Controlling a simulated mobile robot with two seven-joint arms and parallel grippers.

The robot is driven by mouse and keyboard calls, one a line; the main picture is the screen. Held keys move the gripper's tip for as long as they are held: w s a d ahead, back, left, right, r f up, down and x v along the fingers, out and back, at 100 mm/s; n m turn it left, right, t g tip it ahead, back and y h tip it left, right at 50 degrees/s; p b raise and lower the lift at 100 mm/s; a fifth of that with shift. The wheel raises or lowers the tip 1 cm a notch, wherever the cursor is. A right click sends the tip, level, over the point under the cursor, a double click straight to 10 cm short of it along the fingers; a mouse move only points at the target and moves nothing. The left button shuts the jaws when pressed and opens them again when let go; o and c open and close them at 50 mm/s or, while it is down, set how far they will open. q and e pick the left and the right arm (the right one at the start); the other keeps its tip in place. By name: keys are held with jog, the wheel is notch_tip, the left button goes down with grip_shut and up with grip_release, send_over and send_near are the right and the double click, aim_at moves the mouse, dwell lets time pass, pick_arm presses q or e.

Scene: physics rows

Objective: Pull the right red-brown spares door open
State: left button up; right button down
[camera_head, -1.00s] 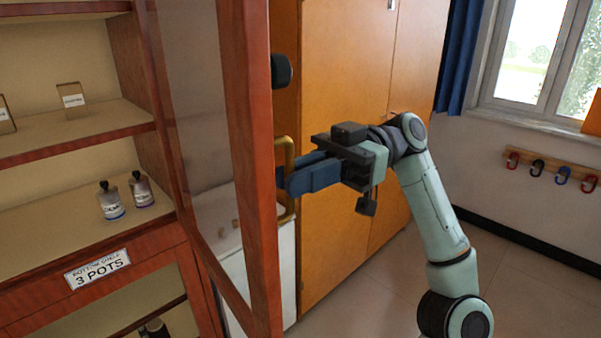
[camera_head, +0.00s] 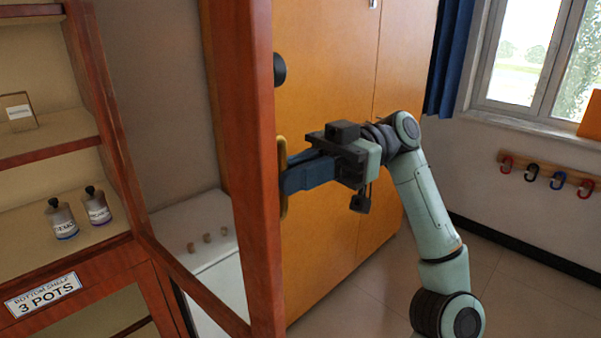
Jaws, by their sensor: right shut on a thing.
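The right red-brown spares door (camera_head: 258,160) stands open, its glass framed by red-brown wood, with its free edge in the middle of the view. Its brass handle (camera_head: 283,207) is on the far side of that edge, partly hidden by the frame and my fingers. My right gripper (camera_head: 289,181) reaches in from the right and is shut on the handle. Its fingertips are partly hidden. My left gripper is not in view.
A white surface (camera_head: 212,225) shows through the glass. Orange cupboards (camera_head: 335,70) stand behind; hooks (camera_head: 545,174) line the right wall.

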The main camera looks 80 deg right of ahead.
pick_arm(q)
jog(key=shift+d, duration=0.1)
pick_arm(e)
jog(key=shift+w+d, duration=0.15)
jog(key=shift+d, duration=0.05)
jog(key=c, duration=1.2)
grip_release()
jog(key=shift+w, duration=0.15)
jog(key=shift+o, duration=0.2)
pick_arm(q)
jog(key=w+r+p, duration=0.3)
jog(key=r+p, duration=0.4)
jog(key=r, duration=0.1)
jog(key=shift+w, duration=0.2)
pick_arm(e)
jog(key=v, duration=1.3)
jog(key=shift+s+d, duration=0.1)
jog(key=shift+s, duration=0.1)
